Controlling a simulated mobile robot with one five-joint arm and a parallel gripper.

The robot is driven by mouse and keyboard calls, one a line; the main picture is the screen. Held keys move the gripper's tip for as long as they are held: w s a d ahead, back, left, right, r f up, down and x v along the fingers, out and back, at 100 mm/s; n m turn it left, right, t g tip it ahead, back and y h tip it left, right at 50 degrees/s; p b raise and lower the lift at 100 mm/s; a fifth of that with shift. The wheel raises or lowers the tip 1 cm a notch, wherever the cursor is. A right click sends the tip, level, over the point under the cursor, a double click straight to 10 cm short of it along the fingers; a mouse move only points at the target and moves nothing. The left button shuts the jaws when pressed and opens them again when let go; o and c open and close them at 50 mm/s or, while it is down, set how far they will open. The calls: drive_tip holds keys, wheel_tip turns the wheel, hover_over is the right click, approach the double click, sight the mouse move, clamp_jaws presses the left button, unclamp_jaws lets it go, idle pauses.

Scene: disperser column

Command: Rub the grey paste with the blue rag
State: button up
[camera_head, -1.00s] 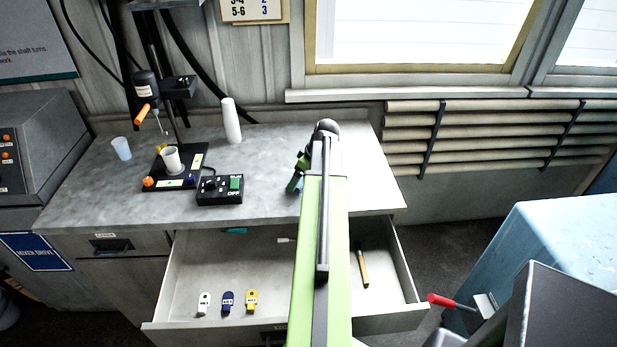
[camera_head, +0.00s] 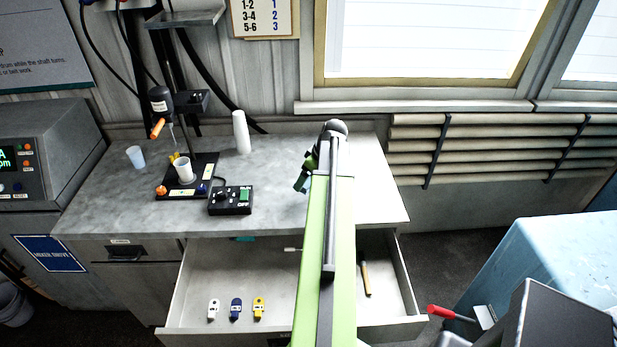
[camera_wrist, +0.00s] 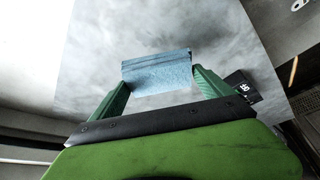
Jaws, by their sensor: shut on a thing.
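The blue rag (camera_wrist: 158,68) is a folded light-blue cloth between the green fingers of my gripper (camera_wrist: 160,84) in the wrist view. My gripper is shut on it. Behind the rag is the mottled grey bench top (camera_wrist: 215,40); I cannot tell whether they touch. In the head view my gripper (camera_head: 303,180) is over the right part of the bench, to the right of the black switch box, and my arm hides much of it. I cannot make out the grey paste as a distinct patch in either view.
A mixer stand (camera_head: 203,165) with a white cup (camera_head: 184,171) stands left on the bench, near the switch box (camera_head: 230,201), a white cylinder (camera_head: 241,132) and a clear cup (camera_head: 136,157). An open drawer (camera_head: 215,285) juts out below. A blue-covered table (camera_head: 560,255) is at right.

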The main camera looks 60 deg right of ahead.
sight(309, 179)
wheel_tip(309, 179, up, 3)
drive_tip(key=p, duration=0.3)
drive_tip(key=shift+f, duration=0.1)
